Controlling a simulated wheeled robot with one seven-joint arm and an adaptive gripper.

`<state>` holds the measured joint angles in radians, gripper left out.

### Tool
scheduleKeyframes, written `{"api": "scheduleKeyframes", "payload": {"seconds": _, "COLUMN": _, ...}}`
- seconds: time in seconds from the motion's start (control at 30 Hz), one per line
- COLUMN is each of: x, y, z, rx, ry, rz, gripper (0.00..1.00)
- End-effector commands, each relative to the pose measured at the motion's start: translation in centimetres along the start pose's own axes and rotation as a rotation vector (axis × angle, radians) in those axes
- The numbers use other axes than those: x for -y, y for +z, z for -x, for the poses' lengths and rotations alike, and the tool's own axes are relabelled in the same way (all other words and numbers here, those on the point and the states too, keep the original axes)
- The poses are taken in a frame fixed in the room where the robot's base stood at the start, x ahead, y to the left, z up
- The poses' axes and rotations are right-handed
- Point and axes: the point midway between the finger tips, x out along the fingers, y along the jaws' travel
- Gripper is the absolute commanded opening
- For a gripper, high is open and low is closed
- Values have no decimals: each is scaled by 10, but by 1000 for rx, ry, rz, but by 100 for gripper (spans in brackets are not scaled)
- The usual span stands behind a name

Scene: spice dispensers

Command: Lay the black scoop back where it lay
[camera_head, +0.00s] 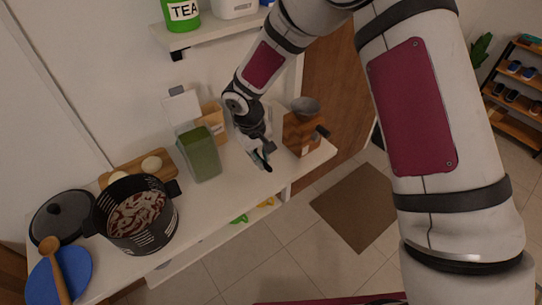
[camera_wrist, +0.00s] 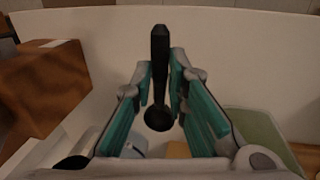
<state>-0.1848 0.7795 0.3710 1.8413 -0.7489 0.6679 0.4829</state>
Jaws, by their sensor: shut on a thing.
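The black scoop (camera_wrist: 160,58) is between the teal finger pads of my gripper (camera_wrist: 161,80) in the wrist view. Its straight handle points away toward the counter edge, and its round bowl lies nearer the palm. My gripper is shut on the scoop. In the head view my gripper (camera_head: 262,160) is low over the right part of the white counter (camera_head: 232,181), between the green container and the wooden grinder box. Only a small dark part of the scoop (camera_head: 267,167) shows there. I cannot tell whether the scoop touches the counter.
The green container (camera_head: 201,154) stands left of my gripper, the wooden box with a grey bowl top (camera_head: 301,134) right of it. A black pot (camera_head: 136,214), a lid (camera_head: 63,216) and a blue plate (camera_head: 60,277) stand farther left. A shelf (camera_head: 212,36) hangs above.

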Motion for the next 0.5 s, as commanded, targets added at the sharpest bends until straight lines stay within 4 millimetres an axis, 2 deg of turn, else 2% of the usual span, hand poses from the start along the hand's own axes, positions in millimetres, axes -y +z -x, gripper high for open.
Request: {"api": "scheduleKeyframes", "payload": {"seconds": 0.5, "x": 9, "y": 0, "z": -53, "rx": 3, "ry": 2, "rz": 4, "gripper": 0}}
